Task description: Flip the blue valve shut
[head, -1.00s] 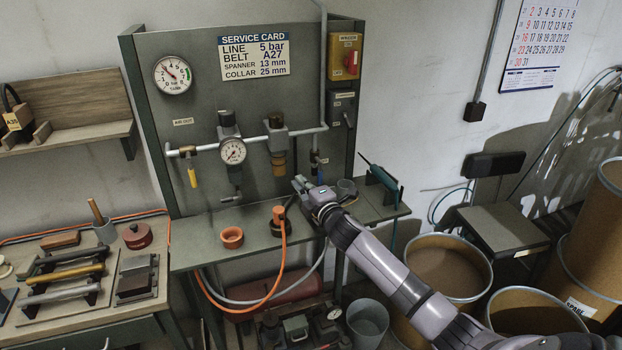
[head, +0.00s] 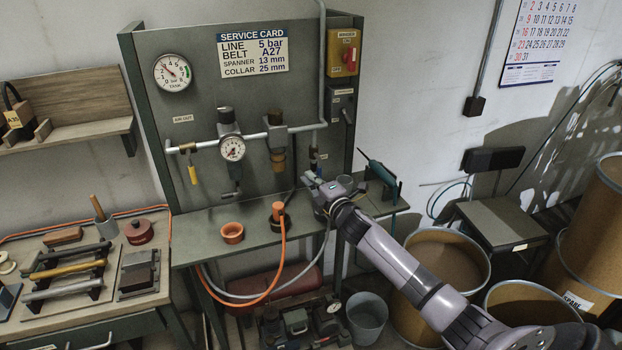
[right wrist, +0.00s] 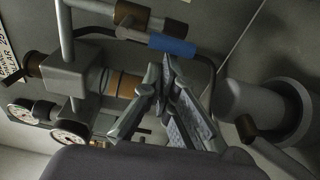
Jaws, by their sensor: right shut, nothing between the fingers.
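The blue valve (right wrist: 172,44) shows in the right wrist view as a blue-sleeved handle beside a brown metal body on a grey pipe. The handle runs roughly along that pipe. In the head view the blue valve (head: 314,156) is small, on the right-hand drop pipe of the panel. My right gripper (head: 309,177) is shut and empty, just below the valve. In the right wrist view its fingertips (right wrist: 170,62) point toward the blue sleeve. I cannot tell whether they touch it. My left gripper is not in view.
A regulator with a brass-coloured bowl (head: 277,158) and a dial gauge (head: 232,148) sit left of the valve. A teal tool (head: 380,171) stands at right.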

